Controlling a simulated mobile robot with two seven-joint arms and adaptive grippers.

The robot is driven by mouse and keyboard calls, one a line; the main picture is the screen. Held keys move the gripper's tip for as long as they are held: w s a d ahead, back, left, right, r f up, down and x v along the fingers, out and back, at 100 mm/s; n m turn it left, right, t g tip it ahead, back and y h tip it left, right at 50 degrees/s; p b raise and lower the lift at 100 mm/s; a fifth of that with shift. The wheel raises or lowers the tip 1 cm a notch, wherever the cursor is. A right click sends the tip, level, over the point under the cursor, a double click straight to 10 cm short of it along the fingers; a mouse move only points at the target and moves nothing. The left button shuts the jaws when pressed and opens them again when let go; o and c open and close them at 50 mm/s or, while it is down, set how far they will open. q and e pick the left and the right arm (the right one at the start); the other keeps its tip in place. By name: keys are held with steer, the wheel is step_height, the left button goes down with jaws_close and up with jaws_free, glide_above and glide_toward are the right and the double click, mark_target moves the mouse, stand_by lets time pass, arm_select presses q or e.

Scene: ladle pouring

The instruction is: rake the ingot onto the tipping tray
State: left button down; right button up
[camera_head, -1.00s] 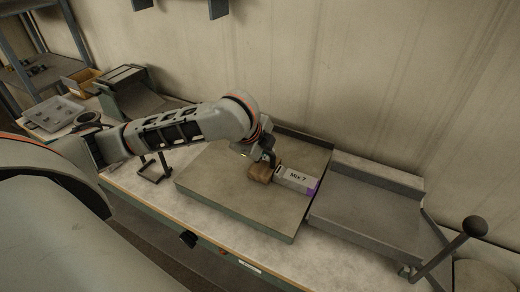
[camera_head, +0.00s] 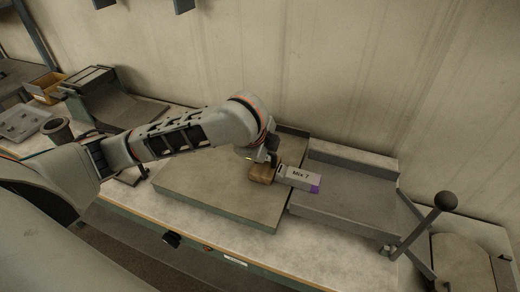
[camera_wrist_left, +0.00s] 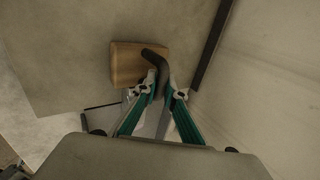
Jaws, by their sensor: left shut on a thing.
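The ingot (camera_head: 300,178) is a grey bar labelled "Mix 7" with a purple end. It lies across the seam between the raised slab (camera_head: 215,188) and the grey tipping tray (camera_head: 345,195), purple end over the tray. My left gripper (camera_head: 271,157) is shut on the dark bent handle of the rake. The rake's wooden block (camera_head: 262,174) is at the ingot's left end and appears to touch it. In the left wrist view, the fingers (camera_wrist_left: 160,90) grip the handle and the block (camera_wrist_left: 126,64) rests over the slab. My right gripper is not in view.
A lever with a black ball knob (camera_head: 446,201) stands at the tray's right. The wall is close behind.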

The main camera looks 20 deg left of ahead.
arm_select(q)
glide_above(311, 178)
steer(key=d, duration=0.2)
steer(key=shift+w+d, duration=0.1)
steer(key=shift+a, duration=1)
steer(key=shift+a+r, duration=0.1)
steer(key=shift+r, duration=0.1)
step_height(311, 178, up, 7)
steer(key=shift+a+f, duration=0.2)
steer(key=shift+a, duration=0.25)
stand_by(0.6)
steer(key=shift+s, duration=0.2)
stand_by(0.9)
